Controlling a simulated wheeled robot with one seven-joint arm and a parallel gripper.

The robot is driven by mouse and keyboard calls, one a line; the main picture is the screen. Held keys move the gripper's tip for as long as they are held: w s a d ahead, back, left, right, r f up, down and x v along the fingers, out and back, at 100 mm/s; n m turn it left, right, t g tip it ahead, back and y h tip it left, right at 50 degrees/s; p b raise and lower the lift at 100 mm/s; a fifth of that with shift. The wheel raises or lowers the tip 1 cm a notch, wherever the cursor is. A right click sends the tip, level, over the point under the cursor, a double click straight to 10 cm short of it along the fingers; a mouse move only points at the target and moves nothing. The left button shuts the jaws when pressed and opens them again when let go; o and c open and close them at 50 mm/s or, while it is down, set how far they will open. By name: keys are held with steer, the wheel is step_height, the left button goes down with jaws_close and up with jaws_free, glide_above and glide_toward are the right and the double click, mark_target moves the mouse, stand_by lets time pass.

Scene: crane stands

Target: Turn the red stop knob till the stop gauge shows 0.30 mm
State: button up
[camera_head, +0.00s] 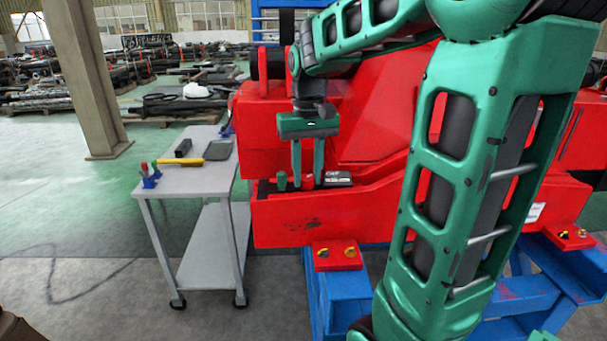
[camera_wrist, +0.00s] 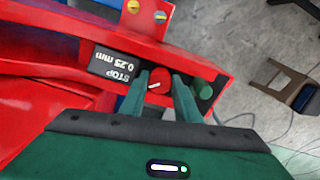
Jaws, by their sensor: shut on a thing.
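The red stop knob (camera_wrist: 156,87) sits in a dark recess of the red machine, with a pale mark on its face. It also shows in the head view (camera_head: 308,182). My gripper (camera_wrist: 159,80) points down with a finger on each side of the knob and is shut on it; in the head view my gripper (camera_head: 308,184) stands above the ledge. The stop gauge (camera_wrist: 114,66) is beside the knob, upside down in the wrist view, and appears to read 0.25 mm. In the head view the gauge (camera_head: 338,178) is too small to read.
A green knob (camera_wrist: 204,91) is on the other side of the red knob, close to my finger. A grey trolley (camera_head: 185,180) with a yellow-handled tool stands left of the machine. A blue stand (camera_head: 335,295) is below. Open floor lies at left.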

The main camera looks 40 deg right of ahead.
mark_target(306, 177)
steer(key=shift+w+r+n, duration=0.1)
steer(key=shift+w+n, duration=0.05)
steer(key=shift+n, duration=0.95)
steer(key=o, duration=0.8)
steer(key=shift+c, duration=0.2)
step_height(306, 177, up, 11)
